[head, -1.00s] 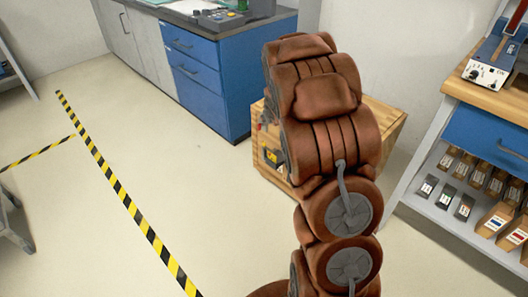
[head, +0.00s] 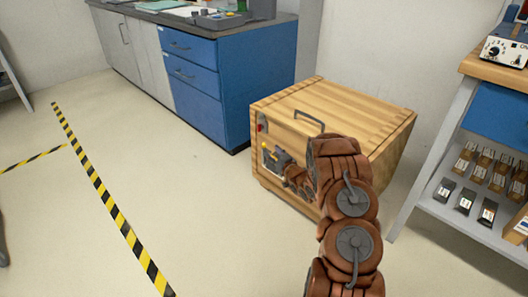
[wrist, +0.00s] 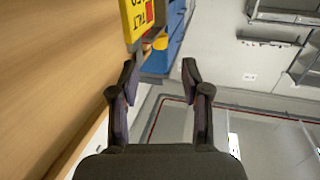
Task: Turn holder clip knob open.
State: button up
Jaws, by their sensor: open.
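A wooden crate (head: 335,105) stands on the floor at the centre right in the head view. A grey and yellow fixture (head: 272,158) is on its left face, with a small red part (head: 262,123) above it. I cannot pick out the holder clip knob for certain. In the wrist view the crate's wood (wrist: 50,70) fills the left side. My gripper (wrist: 160,76) is open and empty beside the wooden face. My arm hides part of that face in the head view.
A blue drawer cabinet (head: 195,85) stands behind the crate. A shelf unit with small boxes (head: 475,170) is at the right. Yellow and black floor tape (head: 95,178) runs at the left, with clear floor around it.

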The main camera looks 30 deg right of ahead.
aim_at(265, 145)
jog(key=shift+f, duration=0.35)
jog(key=shift+w+d+b, duration=0.15)
jog(key=shift+w+b, duration=1)
jog(key=shift+w, duration=2.65)
grip_shut()
